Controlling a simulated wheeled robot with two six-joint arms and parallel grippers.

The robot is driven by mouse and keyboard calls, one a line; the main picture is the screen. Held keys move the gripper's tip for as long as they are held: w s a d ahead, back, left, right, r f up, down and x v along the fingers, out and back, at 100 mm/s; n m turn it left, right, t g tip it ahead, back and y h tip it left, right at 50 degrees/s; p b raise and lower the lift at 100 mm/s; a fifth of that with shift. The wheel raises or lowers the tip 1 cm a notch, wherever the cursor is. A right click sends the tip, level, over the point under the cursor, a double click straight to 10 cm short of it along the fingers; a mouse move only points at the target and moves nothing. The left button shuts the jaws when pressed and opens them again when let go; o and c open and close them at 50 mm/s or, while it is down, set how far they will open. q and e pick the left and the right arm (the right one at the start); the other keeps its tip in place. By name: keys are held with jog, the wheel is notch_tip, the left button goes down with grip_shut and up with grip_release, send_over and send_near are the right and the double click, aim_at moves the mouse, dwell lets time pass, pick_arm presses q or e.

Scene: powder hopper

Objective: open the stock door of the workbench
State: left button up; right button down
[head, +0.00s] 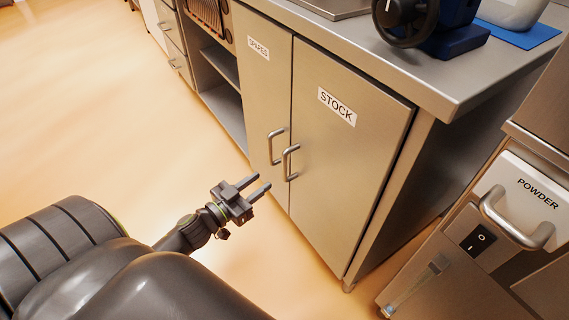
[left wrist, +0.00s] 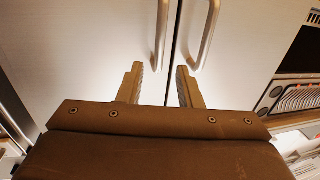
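The stock door (head: 345,150) is a beige cabinet door labelled STOCK, and it is shut. Its silver handle (head: 290,163) is a vertical bar near its left edge. My left gripper (head: 261,183) is open and empty, a little in front of and lower than the handle, not touching it. In the left wrist view the two fingers (left wrist: 158,85) are apart, pointing at the doors. Two bar handles show beyond them; the left one (left wrist: 161,35) looks like the stock handle and lies between the finger lines. My right gripper is not in view.
The spares door (head: 262,90) with its own handle (head: 276,146) is shut, right beside the stock door. An open shelf (head: 222,70) lies further left. A powder unit (head: 520,200) stands at the right. The floor in front is clear.

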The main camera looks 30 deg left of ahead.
pick_arm(q)
jog(key=p, duration=0.1)
send_over(284, 183)
jog(key=shift+w+a, duration=0.2)
jog(key=shift+w, duration=0.2)
grip_shut()
